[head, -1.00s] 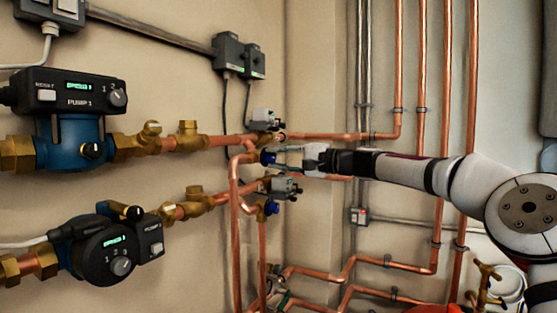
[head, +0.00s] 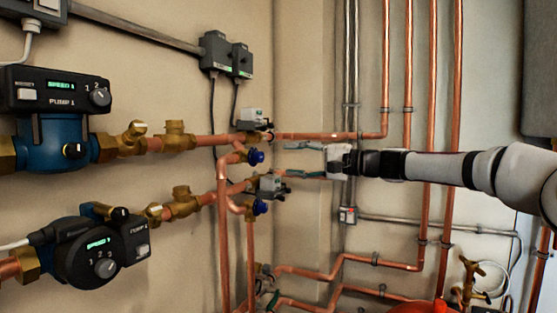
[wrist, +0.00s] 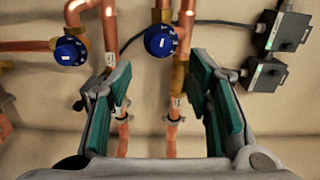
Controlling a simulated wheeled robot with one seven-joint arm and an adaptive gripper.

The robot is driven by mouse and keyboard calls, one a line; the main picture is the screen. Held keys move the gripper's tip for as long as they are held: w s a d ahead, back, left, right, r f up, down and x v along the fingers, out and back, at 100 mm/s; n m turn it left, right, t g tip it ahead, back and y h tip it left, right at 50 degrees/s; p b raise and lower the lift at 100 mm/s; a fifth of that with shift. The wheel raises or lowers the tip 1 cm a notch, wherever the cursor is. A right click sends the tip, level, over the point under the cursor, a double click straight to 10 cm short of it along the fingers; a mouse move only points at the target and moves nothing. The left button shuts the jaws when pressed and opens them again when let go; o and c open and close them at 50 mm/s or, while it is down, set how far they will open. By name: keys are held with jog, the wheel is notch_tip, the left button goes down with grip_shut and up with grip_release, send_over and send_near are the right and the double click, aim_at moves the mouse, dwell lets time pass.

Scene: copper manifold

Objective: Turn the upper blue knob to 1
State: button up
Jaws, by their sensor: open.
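The upper blue knob (head: 256,157) sits at the end of a brass valve on the upper copper pipe. In the wrist view, which is turned sideways, it is the right-hand knob (wrist: 162,40), with a small white mark on its face and marks at its rim too small to read. The lower blue knob (head: 260,207) is below it, and in the wrist view it is the left-hand knob (wrist: 70,50). My gripper (head: 286,160) is open and empty, just right of the upper knob, level with it and apart from it. Its green-padded fingers (wrist: 160,95) are spread wide.
A grey actuator box (head: 254,118) is just above the upper knob, and another (head: 271,187) lies between the knobs. Copper pipes (head: 330,136) run close above my gripper. Two blue pumps (head: 68,145) are at the left.

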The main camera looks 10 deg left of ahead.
jog(key=shift+v, duration=1.65)
